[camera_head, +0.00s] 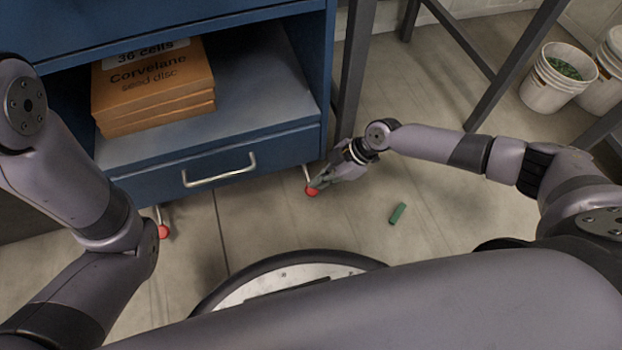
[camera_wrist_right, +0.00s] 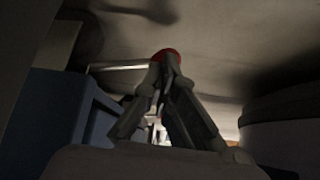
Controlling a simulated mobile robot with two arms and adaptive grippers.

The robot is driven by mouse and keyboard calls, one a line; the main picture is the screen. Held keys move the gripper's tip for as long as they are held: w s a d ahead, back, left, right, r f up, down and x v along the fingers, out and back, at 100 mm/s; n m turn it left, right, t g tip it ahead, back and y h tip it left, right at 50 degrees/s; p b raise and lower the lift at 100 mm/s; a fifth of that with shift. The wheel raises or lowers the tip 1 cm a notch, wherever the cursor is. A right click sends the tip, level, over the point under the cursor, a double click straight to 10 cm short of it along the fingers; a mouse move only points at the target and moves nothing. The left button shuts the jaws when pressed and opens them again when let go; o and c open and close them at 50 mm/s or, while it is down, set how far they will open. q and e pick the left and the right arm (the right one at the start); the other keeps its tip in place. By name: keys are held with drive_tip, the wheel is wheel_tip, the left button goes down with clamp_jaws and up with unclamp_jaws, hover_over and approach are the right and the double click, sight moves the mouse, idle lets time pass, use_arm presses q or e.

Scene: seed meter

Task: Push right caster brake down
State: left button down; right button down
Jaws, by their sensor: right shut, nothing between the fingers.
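The right caster brake is a red pedal (camera_head: 311,191) at the front right foot of the blue cabinet (camera_head: 180,185), low near the floor. My right gripper (camera_head: 322,183) is shut and empty, with its fingertips right at the red pedal. In the right wrist view the closed fingertips (camera_wrist_right: 168,62) overlap the red pedal (camera_wrist_right: 168,54), which shows just beyond them. Whether they touch it I cannot tell. The left caster's red pedal (camera_head: 163,232) shows beside my left arm. My left gripper is not in view.
The cabinet has a drawer with a metal handle (camera_head: 219,170) and an open shelf with orange seed disc boxes (camera_head: 155,85). A green piece (camera_head: 398,213) lies on the floor. Dark stand legs (camera_head: 357,70) rise behind the right gripper. White buckets (camera_head: 556,80) stand at the far right.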

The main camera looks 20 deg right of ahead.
drive_tip(key=d, duration=0.2)
drive_tip(key=d+r, duration=0.1)
drive_tip(key=shift+s, duration=0.25)
drive_tip(key=v, duration=1.2)
idle(0.6)
